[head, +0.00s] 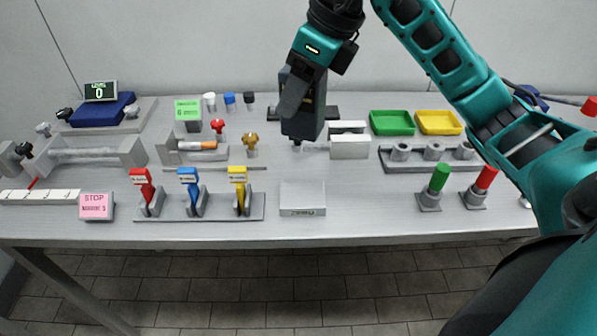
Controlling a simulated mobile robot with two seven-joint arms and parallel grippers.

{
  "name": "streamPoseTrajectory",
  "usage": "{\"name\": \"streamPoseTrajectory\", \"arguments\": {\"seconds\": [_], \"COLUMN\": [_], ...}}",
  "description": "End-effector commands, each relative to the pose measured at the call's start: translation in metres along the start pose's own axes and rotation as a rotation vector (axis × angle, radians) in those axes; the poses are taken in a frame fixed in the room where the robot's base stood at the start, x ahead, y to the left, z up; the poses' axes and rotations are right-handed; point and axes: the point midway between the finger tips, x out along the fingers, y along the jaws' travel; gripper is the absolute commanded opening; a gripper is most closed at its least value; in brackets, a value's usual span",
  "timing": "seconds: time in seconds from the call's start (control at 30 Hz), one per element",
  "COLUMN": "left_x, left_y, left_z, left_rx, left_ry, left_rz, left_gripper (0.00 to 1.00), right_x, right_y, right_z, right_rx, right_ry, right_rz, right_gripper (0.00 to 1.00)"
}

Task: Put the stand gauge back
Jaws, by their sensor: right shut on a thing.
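My right gripper (293,97) reaches down from the top centre and is shut on a dark, box-shaped gauge (306,120). A short stem (297,147) points down from the gauge, near the middle of the bench. The grey finger covers part of the gauge, so its face cannot be read. A low grey block (303,195) with a small label on its front sits below and nearer the bench edge. Whether the stem touches anything beneath it cannot be told. My left gripper is out of view.
A pale block (350,146) stands close right of the gauge, with a dark bar (332,112) behind. Green (391,122) and yellow (438,122) trays sit back right. Bench space right of the labelled block is clear.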

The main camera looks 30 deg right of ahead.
Motion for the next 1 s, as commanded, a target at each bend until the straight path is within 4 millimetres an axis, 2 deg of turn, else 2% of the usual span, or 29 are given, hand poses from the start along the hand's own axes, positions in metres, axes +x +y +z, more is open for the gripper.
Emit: {"name": "streamPoseTrajectory", "arguments": {"seconds": [0.03,0.2,0.4,0.67,0.83,1.0], "left_x": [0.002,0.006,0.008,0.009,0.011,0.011], "left_y": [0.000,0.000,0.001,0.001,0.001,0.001], "left_z": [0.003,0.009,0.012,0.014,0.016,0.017], "left_rx": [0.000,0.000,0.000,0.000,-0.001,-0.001], "left_ry": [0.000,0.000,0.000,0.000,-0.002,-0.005], "left_rz": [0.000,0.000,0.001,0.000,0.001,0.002], "left_gripper": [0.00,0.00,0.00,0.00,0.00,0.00], "right_x": [0.015,0.056,0.092,0.110,0.133,0.137], "right_y": [0.001,0.001,0.000,0.000,0.000,0.000], "right_z": [-0.007,-0.024,-0.038,-0.046,-0.055,-0.056], "right_rx": [0.002,0.001,0.001,0.000,0.001,-0.001], "right_ry": [0.005,0.004,0.000,-0.001,0.000,-0.003], "right_rz": [0.003,0.004,0.001,0.001,0.002,-0.001], "right_gripper": [0.13,0.13,0.13,0.13,0.13,0.13]}}
